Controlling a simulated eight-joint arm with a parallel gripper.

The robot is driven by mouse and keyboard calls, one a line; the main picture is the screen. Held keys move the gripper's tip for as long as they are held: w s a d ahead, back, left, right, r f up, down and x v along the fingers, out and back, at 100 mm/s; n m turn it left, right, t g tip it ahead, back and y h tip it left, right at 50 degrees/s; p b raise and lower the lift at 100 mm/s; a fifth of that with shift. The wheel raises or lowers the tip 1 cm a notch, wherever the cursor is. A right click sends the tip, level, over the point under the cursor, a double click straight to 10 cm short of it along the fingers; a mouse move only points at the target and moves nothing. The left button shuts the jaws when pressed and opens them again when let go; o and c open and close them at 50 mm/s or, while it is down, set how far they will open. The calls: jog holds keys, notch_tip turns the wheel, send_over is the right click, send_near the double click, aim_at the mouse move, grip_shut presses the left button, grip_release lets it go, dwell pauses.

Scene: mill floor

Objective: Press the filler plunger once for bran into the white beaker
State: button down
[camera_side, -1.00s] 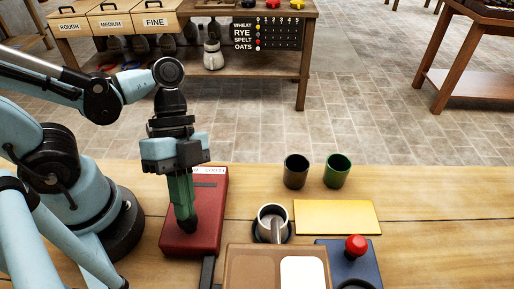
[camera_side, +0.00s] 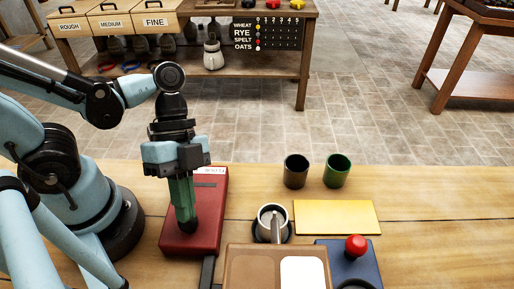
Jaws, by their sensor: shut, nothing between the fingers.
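My gripper (camera_side: 186,224) is shut and empty. Its green fingers point down at the red box (camera_side: 208,235) on the left of the bench, with the dark tips low over its top; I cannot tell if they touch. The box has a pale label at its far end, partly hidden by my gripper. A blue base (camera_side: 366,259) with a round red knob (camera_side: 356,245) stands at the front right, cut off by the picture edge. A pale grey-white cup (camera_side: 264,212) with a grey bar across its mouth sits in a dark ring; I cannot tell if it is the white beaker.
A black cup (camera_side: 296,171) and a green cup (camera_side: 337,170) stand at the bench's far edge. A yellow plate (camera_side: 337,217) lies before them. A brown tray (camera_side: 237,268) with a white panel (camera_side: 303,272) lies in front of the pale cup.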

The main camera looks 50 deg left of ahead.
jog(key=shift+r, duration=1.3)
jog(key=shift+r, duration=2.5)
jog(key=w+a+f+n+t+y, duration=0.1)
jog(key=w+a+n+t+y, duration=0.5)
jog(key=w+a+n+t, duration=0.5)
jog(key=w+a+n, duration=0.2)
jog(key=w+n, duration=0.3)
jog(key=shift+f, duration=0.4)
jog(key=shift+a, duration=0.1)
